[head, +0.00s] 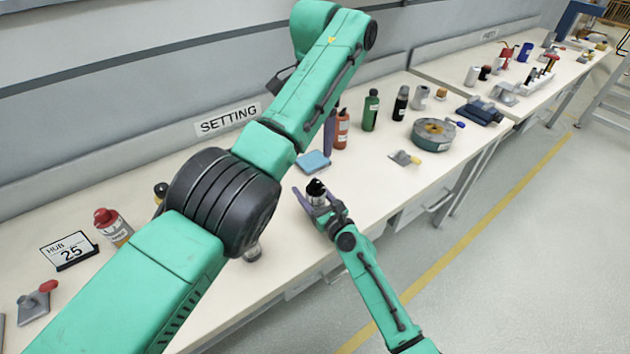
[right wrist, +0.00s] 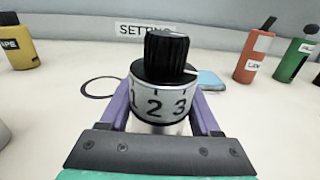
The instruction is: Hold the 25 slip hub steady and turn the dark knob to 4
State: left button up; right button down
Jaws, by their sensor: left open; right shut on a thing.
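The hub (right wrist: 158,104), a pale cylinder marked 1, 2 and 3, stands upright in the right wrist view with the dark ribbed knob (right wrist: 167,52) on top. The knob's white mark points right, past the 3. My right gripper (right wrist: 156,118) is shut on the hub, with one purple finger on each side. In the head view the dark knob (head: 316,187) shows above my right gripper (head: 322,205). My left gripper (head: 329,135) is mostly hidden behind my left arm; what looks like one purple finger shows, above and apart from the knob. It is open.
A "HUB 25" sign (head: 70,251) and a red-capped bottle (head: 113,227) stand at left. A round tin (head: 433,134) is at right.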

grip_release()
